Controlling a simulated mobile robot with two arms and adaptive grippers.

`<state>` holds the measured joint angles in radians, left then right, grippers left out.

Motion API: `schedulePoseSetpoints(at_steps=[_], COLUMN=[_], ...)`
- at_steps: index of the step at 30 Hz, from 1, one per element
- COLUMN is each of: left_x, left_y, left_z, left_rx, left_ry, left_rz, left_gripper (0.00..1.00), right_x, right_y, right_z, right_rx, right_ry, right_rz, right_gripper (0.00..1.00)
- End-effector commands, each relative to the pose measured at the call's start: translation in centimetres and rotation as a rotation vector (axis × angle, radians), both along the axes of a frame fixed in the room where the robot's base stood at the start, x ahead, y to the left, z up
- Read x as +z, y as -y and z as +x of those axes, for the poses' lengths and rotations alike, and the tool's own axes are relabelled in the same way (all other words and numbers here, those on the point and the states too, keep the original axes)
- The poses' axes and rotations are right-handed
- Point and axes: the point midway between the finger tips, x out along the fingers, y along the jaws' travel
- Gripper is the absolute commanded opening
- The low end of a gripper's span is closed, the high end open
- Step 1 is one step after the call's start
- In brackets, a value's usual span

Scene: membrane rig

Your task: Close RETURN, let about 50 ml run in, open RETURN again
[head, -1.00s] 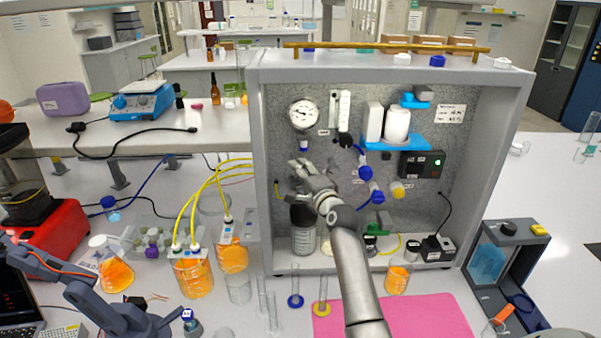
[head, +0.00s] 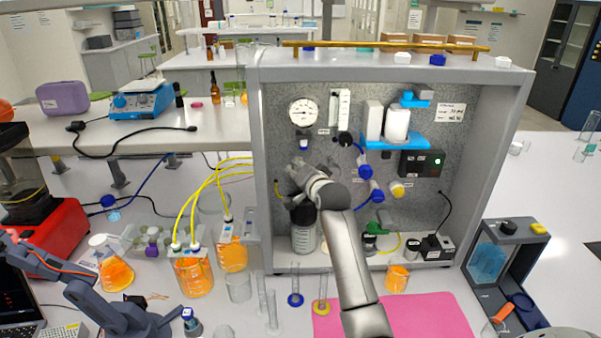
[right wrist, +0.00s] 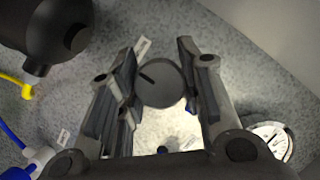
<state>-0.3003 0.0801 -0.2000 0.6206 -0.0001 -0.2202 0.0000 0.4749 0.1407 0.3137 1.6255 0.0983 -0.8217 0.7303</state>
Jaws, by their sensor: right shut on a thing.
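My right gripper (head: 297,172) is at the back panel of the rig, below the round pressure gauge (head: 304,112). In the right wrist view its two fingers (right wrist: 160,95) are on either side of a dark round knob (right wrist: 161,84) and shut on it. A black slanted mark shows on the knob's face. Whether this knob is RETURN I cannot read; the small white labels are too blurred. In the head view my gripper hides the knob. A small beaker of orange liquid (head: 397,279) stands at the rig's front right. My left gripper is not in view.
A large dark-capped bottle (head: 304,238) stands under my right gripper. Orange-filled beakers (head: 193,277) with yellow tubes stand left of the rig. Empty cylinders (head: 272,312) stand in front. A pink mat (head: 430,315) lies at the front right, mostly clear.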

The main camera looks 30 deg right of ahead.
Motion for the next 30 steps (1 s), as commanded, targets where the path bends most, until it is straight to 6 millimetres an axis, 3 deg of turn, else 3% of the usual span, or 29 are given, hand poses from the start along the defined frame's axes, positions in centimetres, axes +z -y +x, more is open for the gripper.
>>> schedulePoseSetpoints(at_steps=[17, 18, 22, 30], left_x=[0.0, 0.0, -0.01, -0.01], left_y=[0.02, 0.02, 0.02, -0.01], left_z=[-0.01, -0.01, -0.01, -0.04], left_rx=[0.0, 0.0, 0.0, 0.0], left_ry=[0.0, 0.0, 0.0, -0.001], left_rz=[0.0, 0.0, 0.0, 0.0], left_gripper=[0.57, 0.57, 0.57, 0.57], right_x=[-0.09, -0.09, -0.09, -0.06], right_y=[-0.03, -0.03, -0.03, -0.02], right_z=[0.01, 0.01, 0.01, 0.0], right_rx=[0.001, 0.001, 0.001, 0.001], right_ry=[-0.019, -0.019, -0.019, -0.017], right_rz=[-0.028, -0.028, -0.027, -0.026], right_gripper=[0.1, 0.38, 0.55, 0.57])
